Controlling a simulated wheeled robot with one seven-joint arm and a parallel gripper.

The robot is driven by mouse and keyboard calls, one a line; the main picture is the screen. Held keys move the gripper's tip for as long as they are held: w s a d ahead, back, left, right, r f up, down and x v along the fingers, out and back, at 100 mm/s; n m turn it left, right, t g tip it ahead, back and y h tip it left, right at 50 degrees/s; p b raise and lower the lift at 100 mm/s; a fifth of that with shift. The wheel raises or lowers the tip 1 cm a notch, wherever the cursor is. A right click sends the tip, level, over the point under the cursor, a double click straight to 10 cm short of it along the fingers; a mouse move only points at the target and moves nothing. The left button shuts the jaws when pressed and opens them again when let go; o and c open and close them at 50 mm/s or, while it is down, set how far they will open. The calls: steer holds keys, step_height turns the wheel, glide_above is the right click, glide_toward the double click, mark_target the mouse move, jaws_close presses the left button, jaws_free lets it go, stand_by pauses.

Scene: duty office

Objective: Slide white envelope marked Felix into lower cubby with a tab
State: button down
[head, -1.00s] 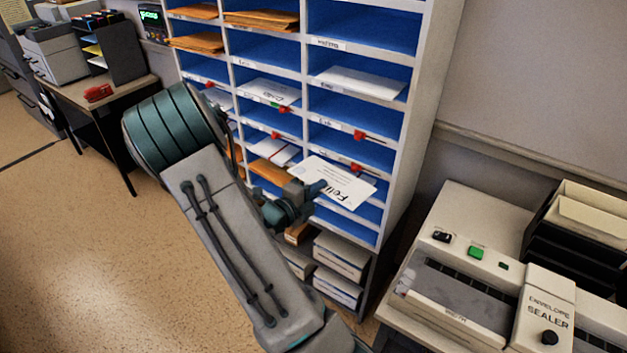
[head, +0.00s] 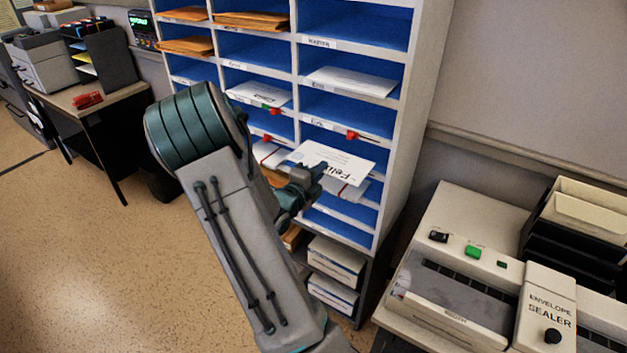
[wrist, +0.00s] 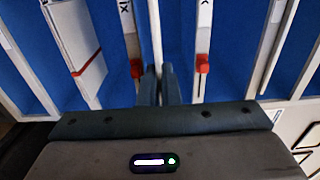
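The white envelope marked Felix (head: 332,160) is held out flat in front of the right column of the blue-lined cubby shelf (head: 405,125). My gripper (head: 318,178) is shut on its near edge. In the wrist view the gripper fingers (wrist: 160,85) pinch the envelope (wrist: 155,35), seen edge-on. One red tab (head: 352,135) shows on a shelf lip above the envelope in the head view. In the wrist view red tabs lie on either side of the fingers, left (wrist: 137,68) and right (wrist: 202,64). I cannot tell whether the envelope's far edge is inside a cubby.
Another white envelope (head: 350,82) lies higher in the right column. The envelope sealer (head: 465,270) stands to the right. White boxes (head: 335,260) sit under the cubbies.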

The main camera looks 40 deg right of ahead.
mark_target(332, 158)
steer(key=x, duration=0.2)
steer(key=b+x, duration=0.1)
steer(key=x, duration=0.1)
steer(key=b+x, duration=0.1)
steer(key=x, duration=0.1)
steer(key=shift+f, duration=0.3)
steer(key=shift+w+d+f, duration=0.15)
steer(key=shift+d+f, duration=0.15)
steer(key=shift+d, duration=0.3)
steer(key=shift+f+b, duration=0.35)
steer(key=shift+f, duration=0.4)
steer(key=c, duration=1)
jaws_free()
steer(key=shift+f, duration=0.3)
steer(key=shift+a, duration=0.15)
steer(key=p+v, duration=0.3)
steer(key=v, duration=0.6)
steer(key=shift+a, duration=0.35)
steer(key=shift+f, duration=0.15)
